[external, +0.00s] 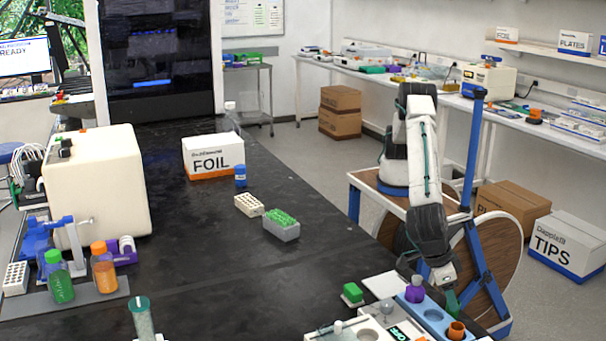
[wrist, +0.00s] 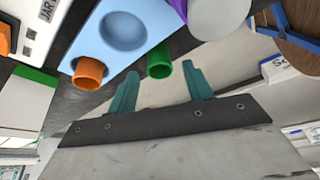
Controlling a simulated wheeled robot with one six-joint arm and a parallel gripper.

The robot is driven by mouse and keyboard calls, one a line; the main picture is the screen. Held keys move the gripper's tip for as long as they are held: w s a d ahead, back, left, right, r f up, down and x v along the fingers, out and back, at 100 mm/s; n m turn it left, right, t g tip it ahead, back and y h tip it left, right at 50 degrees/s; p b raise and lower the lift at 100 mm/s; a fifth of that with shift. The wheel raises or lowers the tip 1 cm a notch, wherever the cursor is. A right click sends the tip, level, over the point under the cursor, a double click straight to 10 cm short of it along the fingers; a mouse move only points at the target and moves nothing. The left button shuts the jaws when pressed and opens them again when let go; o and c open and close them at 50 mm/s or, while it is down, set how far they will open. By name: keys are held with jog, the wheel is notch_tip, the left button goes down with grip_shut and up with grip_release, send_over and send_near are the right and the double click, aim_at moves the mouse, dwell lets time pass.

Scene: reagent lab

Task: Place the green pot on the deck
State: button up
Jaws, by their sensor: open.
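The green pot (wrist: 160,62) is at the edge of the blue block in the wrist view. In the external view it shows partly (external: 451,303), close under my gripper (external: 437,280). My gripper also shows in the wrist view (wrist: 160,80), with its teal fingers apart, one on each side of the green pot. It is open, and I see no clear contact with the pot. I cannot tell for certain which surface is the deck; a white panel with round places and lettering (external: 372,331) lies left of the blue block.
The blue block (external: 432,316) has a round empty recess. A purple pot (external: 415,290) and an orange pot (external: 456,330) are on it, close to my gripper. A green-topped box (external: 352,293) stands left. The middle of the black bench (external: 240,290) is mostly clear.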

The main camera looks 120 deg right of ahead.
jog(key=v, duration=0.8)
jog(key=shift+r, duration=0.2)
jog(key=w+d+r+m+t, duration=0.1)
jog(key=w+d+r+m, duration=0.2)
jog(key=d+r, duration=0.45)
jog(key=w+d+r+m+t, duration=0.1)
jog(key=w+d+r+m, duration=0.3)
jog(key=d, duration=0.6)
jog(key=s+d+r+m, duration=0.1)
jog(key=d+r+m, duration=0.2)
jog(key=d, duration=0.6)
jog(key=d+r+m, duration=0.3)
jog(key=d, duration=0.5)
jog(key=s+d+r+m+t, duration=0.1)
jog(key=s+d+m, duration=0.35)
jog(key=d, duration=0.55)
jog(key=s+d+r+m+t, duration=0.1)
jog(key=s+d+m, duration=0.4)
jog(key=d, duration=0.5)
jog(key=s+d+f+m+h, duration=0.1)
jog(key=s+d+f+m, duration=0.2)
jog(key=s, duration=0.4)
jog(key=s+d+f+m+t+h, duration=0.1)
jog(key=s+d+f+m, duration=0.2)
jog(key=s+d+m, duration=0.2)
jog(key=s+d, duration=0.3)
jog(key=shift+f, duration=0.3)
